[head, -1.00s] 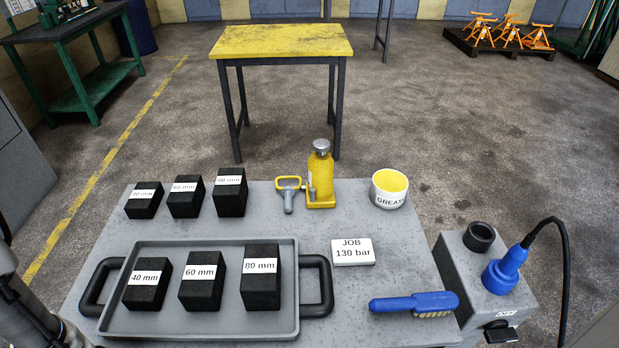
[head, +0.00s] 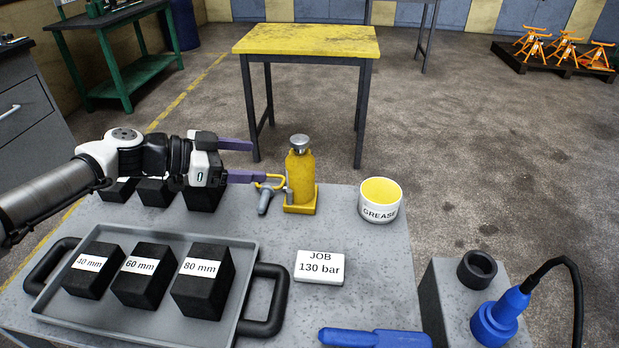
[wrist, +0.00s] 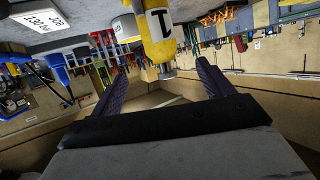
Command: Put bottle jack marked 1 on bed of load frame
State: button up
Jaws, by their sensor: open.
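The yellow bottle jack (head: 300,178) stands upright on the grey table top, with a grey cap and a yellow handle loop (head: 270,184) at its left.
A tray (head: 255,300) with black blocks and more blocks behind it fill the left of the table. The grease tub (head: 380,200) stands right of the jack; a job card (head: 320,267) lies in front. A yellow-topped table (head: 305,40) stands behind, across open floor.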

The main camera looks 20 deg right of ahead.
aim_at(300, 172)
jog(key=shift+n, duration=0.3)
jog(key=shift+a+f+p+x, duration=0.15)
jog(key=shift+f+p+x, duration=0.2)
jog(key=shift+x, duration=1.85)
jog(key=shift+a+f+p+x, duration=0.2)
jog(key=shift+f+x, duration=0.2)
jog(key=shift+x, duration=1.8)
jog(key=shift+a+f+p+x, duration=0.1)
jog(key=shift+f+p+x, duration=0.25)
jog(key=shift+x, duration=1.85)
grip_shut()
jog(key=shift+w+r, duration=0.1)
jog(key=shift+r, duration=0.1)
